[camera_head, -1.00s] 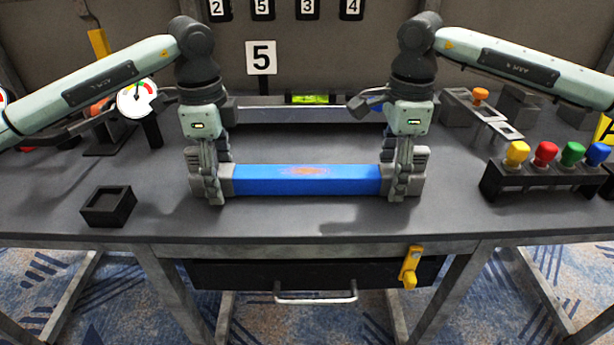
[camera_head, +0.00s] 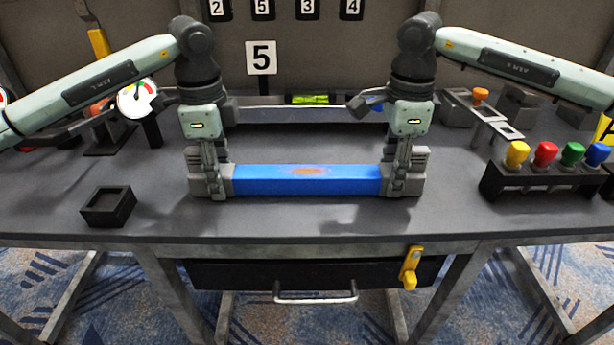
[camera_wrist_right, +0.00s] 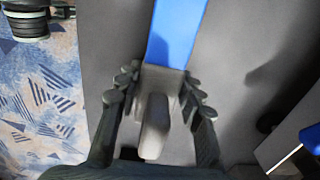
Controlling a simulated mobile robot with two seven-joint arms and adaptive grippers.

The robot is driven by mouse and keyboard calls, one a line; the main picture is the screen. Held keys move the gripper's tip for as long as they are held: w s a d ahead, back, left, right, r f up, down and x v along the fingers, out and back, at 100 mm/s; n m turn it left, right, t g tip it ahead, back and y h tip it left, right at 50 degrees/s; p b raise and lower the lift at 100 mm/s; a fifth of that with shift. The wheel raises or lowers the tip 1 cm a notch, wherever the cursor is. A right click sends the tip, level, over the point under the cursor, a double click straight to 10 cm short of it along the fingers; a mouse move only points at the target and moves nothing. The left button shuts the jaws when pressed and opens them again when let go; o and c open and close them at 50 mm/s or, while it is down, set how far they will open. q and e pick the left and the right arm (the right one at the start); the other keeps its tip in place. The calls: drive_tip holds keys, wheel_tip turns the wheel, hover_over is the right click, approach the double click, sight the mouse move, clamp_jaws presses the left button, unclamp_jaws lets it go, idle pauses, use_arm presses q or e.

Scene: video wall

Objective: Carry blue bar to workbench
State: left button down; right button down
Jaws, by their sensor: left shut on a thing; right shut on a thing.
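The blue bar (camera_head: 307,181) has grey end pieces and an orange mark on its top. It lies level across the middle of the workbench (camera_head: 300,222) in the head view, and I cannot tell whether it touches the surface. My left gripper (camera_head: 210,182) is shut on its left end. My right gripper (camera_head: 403,180) is shut on its right end. In the right wrist view the bar (camera_wrist_right: 176,30) runs away from the fingers (camera_wrist_right: 155,105), which sit on both sides of its grey end handle.
A small black open box (camera_head: 108,207) stands at the left. A black rack (camera_head: 535,182) with yellow, red, green and blue knobs stands at the right. A drawer (camera_head: 300,275) hangs below the front edge.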

use_arm(q)
drive_tip(key=shift+r, duration=0.2)
use_arm(e)
drive_tip(key=shift+r, duration=0.2)
